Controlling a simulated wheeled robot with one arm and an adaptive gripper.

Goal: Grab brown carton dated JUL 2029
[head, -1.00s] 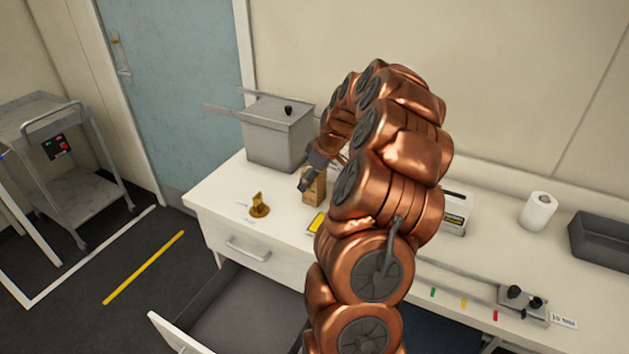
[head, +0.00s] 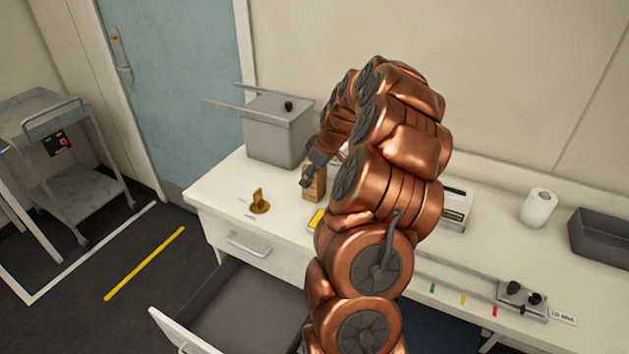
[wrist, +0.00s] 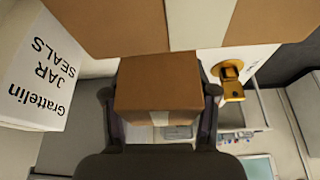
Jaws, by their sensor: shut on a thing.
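A small brown carton (wrist: 158,88) with a pale tape strip sits between the two dark fingers of my gripper (wrist: 159,97) in the wrist view. The fingers are shut on its sides. In the head view my gripper (head: 306,180) is at the brown carton (head: 317,188) on the back of the white counter, partly in front of it. A larger-looking brown carton (wrist: 110,22) with a pale strip fills the top of the wrist view. I cannot read a date on either carton.
A white box (wrist: 38,75) marked "Grattelin JAR SEALS" is at the wrist view's left. A brass-coloured stand (head: 260,203) is left of the carton, and a grey lidded bin (head: 275,135) is behind. A drawer (head: 235,315) hangs open below the counter.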

